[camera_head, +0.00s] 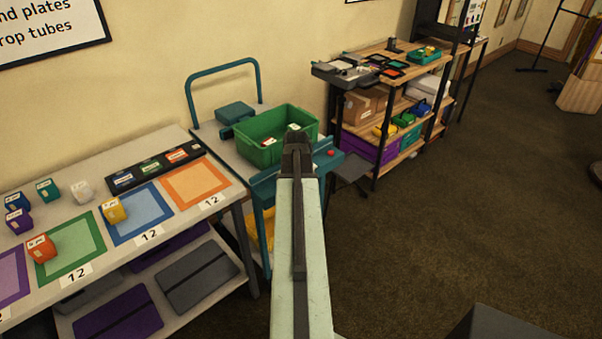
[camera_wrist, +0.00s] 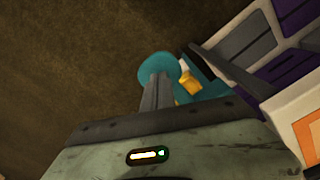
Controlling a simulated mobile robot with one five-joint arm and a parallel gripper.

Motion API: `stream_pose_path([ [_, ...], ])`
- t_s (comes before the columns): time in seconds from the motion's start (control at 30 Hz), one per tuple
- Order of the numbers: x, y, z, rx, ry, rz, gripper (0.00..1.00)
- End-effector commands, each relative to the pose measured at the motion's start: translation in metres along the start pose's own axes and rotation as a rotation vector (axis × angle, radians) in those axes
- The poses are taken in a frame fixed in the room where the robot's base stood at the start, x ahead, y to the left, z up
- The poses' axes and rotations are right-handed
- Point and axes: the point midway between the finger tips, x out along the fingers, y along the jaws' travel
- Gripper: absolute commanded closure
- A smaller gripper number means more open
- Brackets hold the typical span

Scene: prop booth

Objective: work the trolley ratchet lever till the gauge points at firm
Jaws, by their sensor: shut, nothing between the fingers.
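The teal trolley (camera_head: 262,188) stands between the plate table and the shelf, with a tall looped handle (camera_head: 222,68) at its back. A small red knob or button (camera_head: 331,153) shows on its teal front edge; I cannot tell the ratchet lever or read a gauge. My gripper (camera_head: 297,136) is in front of the green bin in the head view and hides part of the trolley front. In the wrist view my gripper (camera_wrist: 157,78) is shut and empty, over a teal rounded piece (camera_wrist: 160,61); I cannot tell if they touch.
A green bin (camera_head: 262,153) sits on the trolley. The table (camera_head: 222,203) at left holds coloured mats and small blocks. A loaded shelf (camera_head: 352,125) stands behind at right. Open dark floor (camera_head: 450,200) lies to the right.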

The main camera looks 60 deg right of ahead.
Motion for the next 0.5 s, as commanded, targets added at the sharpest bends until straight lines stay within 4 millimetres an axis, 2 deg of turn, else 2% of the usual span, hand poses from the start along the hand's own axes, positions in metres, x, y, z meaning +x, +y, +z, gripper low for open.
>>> stream_pose_path([
  [0.5, 0.029, 0.0, 0.0, 0.0, 0.0, 0.0, 1.0],
])
